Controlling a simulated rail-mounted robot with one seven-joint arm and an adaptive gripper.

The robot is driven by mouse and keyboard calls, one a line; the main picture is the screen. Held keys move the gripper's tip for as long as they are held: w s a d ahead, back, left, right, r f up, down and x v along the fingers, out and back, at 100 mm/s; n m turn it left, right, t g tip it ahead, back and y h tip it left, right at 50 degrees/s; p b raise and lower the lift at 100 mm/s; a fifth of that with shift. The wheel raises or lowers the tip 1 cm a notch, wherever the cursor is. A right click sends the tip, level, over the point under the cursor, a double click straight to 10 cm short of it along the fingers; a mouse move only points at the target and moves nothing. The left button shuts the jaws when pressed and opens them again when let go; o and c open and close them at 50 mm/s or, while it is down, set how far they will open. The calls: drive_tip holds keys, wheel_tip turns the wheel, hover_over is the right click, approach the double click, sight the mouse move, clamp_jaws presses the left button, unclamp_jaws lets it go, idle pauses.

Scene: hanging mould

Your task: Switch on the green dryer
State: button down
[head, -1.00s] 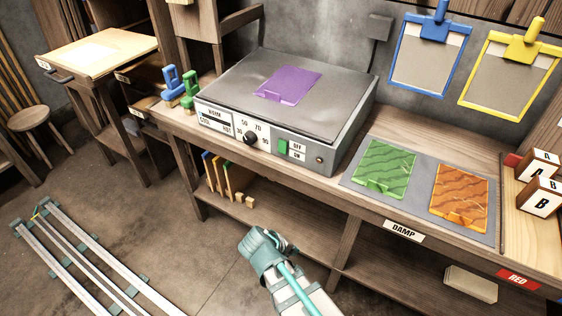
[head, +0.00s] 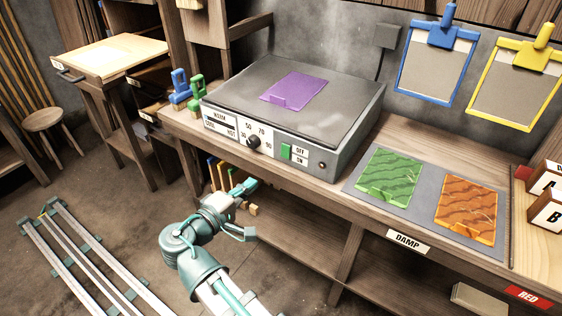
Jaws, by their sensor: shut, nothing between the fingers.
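The dryer is a grey box with a flat dark top (head: 340,110) on the bench; its body is grey, not green. A green rocker switch (head: 287,152) sits on its front panel beside the OFF and ON labels; which way it is pressed is too small to tell. A black dial (head: 253,142) with temperature numbers is left of the switch, and a small dark round lamp or button (head: 321,165) is right of it. My gripper (head: 248,187) is shut and empty, in front of the bench, below and left of the switch in the picture, apart from the panel.
A purple sheet (head: 294,87) lies on the dryer. Green (head: 390,176) and orange (head: 467,208) sheets lie on a grey mat marked DAMP. Blue (head: 180,88) and green (head: 197,90) clips stand left of the dryer. A lower shelf with small items lies behind my gripper.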

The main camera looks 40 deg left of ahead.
sight(285, 157)
drive_tip(key=shift+w, duration=0.1)
drive_tip(key=w, duration=0.4)
drive_tip(key=w+f, duration=0.1)
drive_tip(key=w, duration=0.8)
drive_tip(key=shift+w+a+f, duration=0.3)
drive_tip(key=shift+w+f, duration=0.1)
